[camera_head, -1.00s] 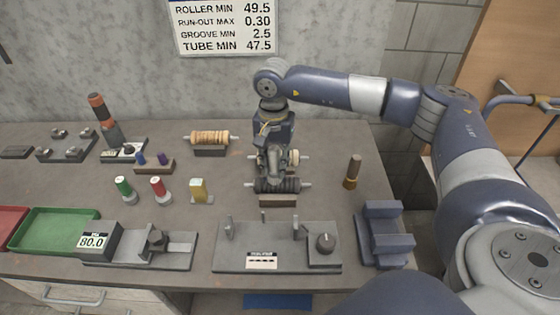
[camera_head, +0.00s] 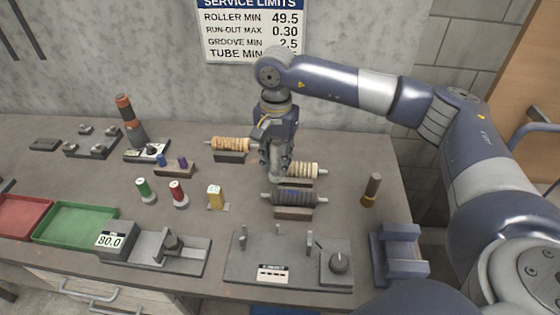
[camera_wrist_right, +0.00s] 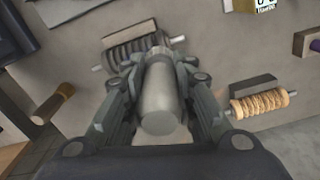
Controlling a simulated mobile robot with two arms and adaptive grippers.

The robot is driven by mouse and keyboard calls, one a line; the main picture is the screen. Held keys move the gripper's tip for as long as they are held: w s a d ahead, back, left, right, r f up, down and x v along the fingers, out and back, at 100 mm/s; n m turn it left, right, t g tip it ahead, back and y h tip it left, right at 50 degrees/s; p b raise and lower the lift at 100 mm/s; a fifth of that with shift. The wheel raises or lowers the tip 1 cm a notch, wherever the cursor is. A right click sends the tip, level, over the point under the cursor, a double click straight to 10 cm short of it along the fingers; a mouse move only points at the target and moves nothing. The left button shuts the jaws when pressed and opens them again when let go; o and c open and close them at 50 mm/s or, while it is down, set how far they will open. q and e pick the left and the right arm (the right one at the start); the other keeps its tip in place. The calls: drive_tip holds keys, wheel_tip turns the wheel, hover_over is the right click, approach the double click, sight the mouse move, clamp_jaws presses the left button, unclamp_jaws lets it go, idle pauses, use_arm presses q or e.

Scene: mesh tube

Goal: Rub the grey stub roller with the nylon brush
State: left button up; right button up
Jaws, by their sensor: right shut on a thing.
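The dark grey ridged roller (camera_head: 288,197) lies across a low stand near the table middle, with a bluish patch on its top; it also shows in the right wrist view (camera_wrist_right: 135,47). My right gripper (camera_head: 274,170) points down behind it, at the left end of a tan roller. It is shut on an upright, smooth light grey cylinder (camera_wrist_right: 160,98), seemingly the handle of the nylon brush. The bristle end is hidden. The held cylinder looks apart from the grey roller. My left gripper is not in view.
Tan rollers (camera_head: 303,170) and (camera_head: 231,144) rest on stands beside my right gripper. A wooden-handled tool (camera_head: 371,190) stands at the right. A grey fixture (camera_head: 240,270) is in front, with a blue-grey rack (camera_head: 396,270) to its right. Small bottles (camera_head: 178,194) stand left.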

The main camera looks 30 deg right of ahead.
drive_tip(key=shift+w+a+r+p, duration=0.15)
drive_tip(key=shift+r+p, duration=0.2)
drive_tip(key=shift+r, duration=0.85)
drive_tip(key=shift+d+r, duration=0.1)
drive_tip(key=shift+d, duration=0.1)
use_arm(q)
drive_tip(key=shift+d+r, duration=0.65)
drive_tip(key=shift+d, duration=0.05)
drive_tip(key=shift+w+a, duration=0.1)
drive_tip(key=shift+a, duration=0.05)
use_arm(e)
drive_tip(key=shift+a, duration=0.15)
